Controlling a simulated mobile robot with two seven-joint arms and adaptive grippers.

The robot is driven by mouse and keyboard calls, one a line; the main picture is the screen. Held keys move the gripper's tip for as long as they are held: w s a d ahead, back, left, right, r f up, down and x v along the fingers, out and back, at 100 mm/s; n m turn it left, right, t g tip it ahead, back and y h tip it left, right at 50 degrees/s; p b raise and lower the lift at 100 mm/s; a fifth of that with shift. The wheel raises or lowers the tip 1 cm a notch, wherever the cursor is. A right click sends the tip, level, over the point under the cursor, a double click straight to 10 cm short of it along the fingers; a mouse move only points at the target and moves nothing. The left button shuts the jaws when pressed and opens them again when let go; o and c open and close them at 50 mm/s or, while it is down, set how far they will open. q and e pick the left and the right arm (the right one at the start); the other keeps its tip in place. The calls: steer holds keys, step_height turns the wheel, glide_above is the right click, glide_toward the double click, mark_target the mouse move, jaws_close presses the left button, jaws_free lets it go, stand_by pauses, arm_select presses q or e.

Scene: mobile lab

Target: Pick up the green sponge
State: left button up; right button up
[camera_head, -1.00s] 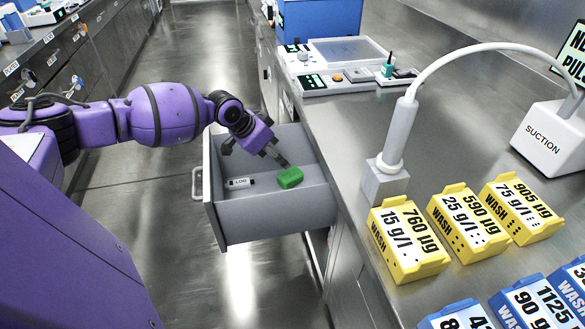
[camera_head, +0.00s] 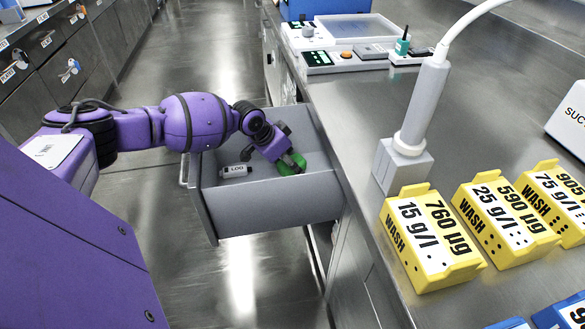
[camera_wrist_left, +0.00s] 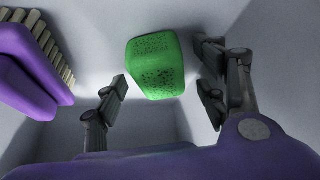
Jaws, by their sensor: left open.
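The green sponge (camera_head: 291,164) lies in the open grey drawer (camera_head: 262,211), toward its right end. My left gripper (camera_head: 291,158) reaches down into the drawer right over the sponge and partly hides it in the head view. In the left wrist view the sponge (camera_wrist_left: 155,66) lies in front of and between the two open fingers of my left gripper (camera_wrist_left: 165,92). A gap shows between the sponge and each finger there, so it does not look held. My right gripper is in neither view.
The drawer's walls surround the gripper. The counter to the right bears a white suction holder (camera_head: 404,165), yellow wash boxes (camera_head: 430,240) and an instrument (camera_head: 345,58).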

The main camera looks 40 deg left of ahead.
arm_select(q)
steer(key=shift+r, duration=0.1)
steer(key=c, duration=1)
steer(key=shift+c, duration=0.7)
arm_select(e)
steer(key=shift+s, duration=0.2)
arm_select(q)
step_height(320, 180, up, 18)
steer(key=p, duration=0.5)
steer(key=s+d+p, duration=0.3)
steer(key=s+p, duration=0.3)
steer(key=s, duration=1.1)
steer(key=shift+s, duration=0.4)
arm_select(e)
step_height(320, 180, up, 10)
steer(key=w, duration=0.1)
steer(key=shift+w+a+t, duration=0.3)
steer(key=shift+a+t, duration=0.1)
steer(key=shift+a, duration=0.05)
